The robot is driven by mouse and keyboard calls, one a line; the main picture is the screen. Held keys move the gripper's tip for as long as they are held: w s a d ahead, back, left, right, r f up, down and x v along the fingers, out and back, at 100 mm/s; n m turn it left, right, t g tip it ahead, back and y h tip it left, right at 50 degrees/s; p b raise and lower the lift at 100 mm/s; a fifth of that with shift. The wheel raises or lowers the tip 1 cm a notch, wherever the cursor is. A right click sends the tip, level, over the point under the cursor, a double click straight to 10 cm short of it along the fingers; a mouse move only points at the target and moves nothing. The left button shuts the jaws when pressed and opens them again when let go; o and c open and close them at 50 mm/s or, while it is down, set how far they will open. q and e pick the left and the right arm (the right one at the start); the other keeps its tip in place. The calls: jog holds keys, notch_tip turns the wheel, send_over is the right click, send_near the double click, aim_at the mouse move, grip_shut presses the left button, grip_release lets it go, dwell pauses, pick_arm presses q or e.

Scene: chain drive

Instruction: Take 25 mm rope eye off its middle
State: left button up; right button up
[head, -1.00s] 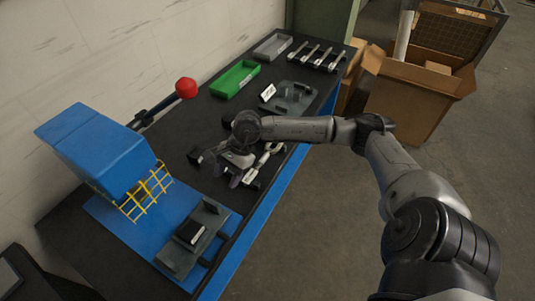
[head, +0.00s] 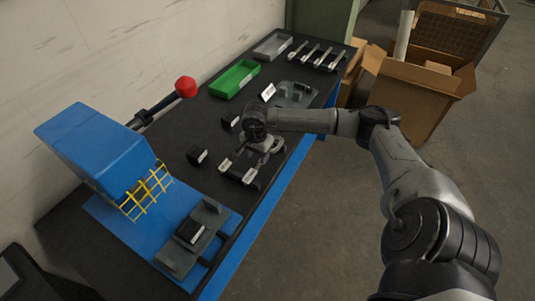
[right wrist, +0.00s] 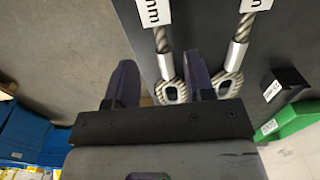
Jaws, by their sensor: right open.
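Two steel rope eyes show in the right wrist view: a left one (right wrist: 172,92) and a right one (right wrist: 228,84), each on a grey wire rope with a metal sleeve. White tags on the ropes show "mm", with the size cut off or unreadable, so I cannot tell which is 25 mm. My right gripper (right wrist: 160,84) is open. The left eye shows between its fingers, partly behind the right finger; the other is outside. In the head view, the right gripper (head: 264,146) is over the bench beside the rope pieces (head: 250,174). My left gripper is out of view.
A green tray (head: 235,79) and a grey tray (head: 272,47) stand farther back. A blue machine with a yellow guard (head: 146,192) stands at the left. Small black label blocks (head: 198,156) stand near the ropes. The bench (head: 210,119) has clear room beside the wall.

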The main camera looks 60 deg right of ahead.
aim_at(257, 165)
jog(key=shift+f, duration=2.85)
jog(key=shift+c, duration=0.2)
grip_shut()
